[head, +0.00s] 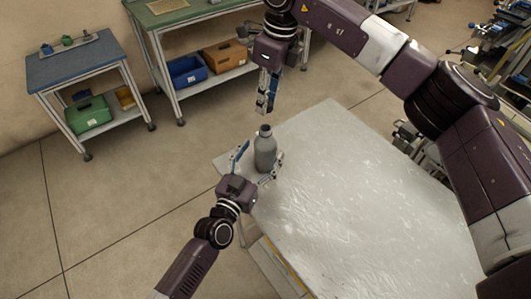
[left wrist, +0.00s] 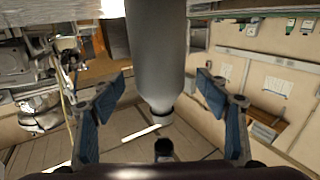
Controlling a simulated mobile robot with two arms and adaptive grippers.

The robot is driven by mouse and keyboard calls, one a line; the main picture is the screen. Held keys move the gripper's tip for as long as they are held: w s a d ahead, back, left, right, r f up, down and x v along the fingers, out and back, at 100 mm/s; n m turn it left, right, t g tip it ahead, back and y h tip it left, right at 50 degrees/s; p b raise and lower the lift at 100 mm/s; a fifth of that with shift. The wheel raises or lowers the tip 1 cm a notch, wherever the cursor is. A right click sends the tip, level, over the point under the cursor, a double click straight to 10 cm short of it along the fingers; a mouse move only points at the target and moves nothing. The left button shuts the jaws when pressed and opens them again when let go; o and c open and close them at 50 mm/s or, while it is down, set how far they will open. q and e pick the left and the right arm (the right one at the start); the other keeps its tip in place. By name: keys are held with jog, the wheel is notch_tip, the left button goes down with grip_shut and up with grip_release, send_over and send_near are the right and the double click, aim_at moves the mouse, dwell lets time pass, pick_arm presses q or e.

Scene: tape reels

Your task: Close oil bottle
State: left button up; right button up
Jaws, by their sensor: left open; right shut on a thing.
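In the left wrist view the bottle (left wrist: 157,55) appears upside down between the spread fingers (left wrist: 165,88), with gaps on both sides. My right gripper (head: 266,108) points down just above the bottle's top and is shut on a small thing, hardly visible. A small dark piece (left wrist: 163,149) shows beyond the bottle's neck, apart from it; I cannot tell what it is.
The pale table (head: 360,200) is otherwise clear. Behind it stand a blue-topped cart (head: 75,62) with a green bin (head: 88,114), and a bench with a blue bin (head: 186,70) and a brown box (head: 225,55). Floor at left is free.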

pick_arm(q)
jog(key=shift+x, duration=1.5)
jog(key=c, duration=1.8)
pick_arm(e)
send_over(265, 128)
jog(key=shift+d+f, duration=0.2)
jog(key=shift+f, duration=2.25)
jog(key=shift+f, duration=0.1)
jog(key=shift+f, duration=0.8)
pick_arm(q)
grip_shut()
pick_arm(e)
jog(key=shift+f, duration=0.55)
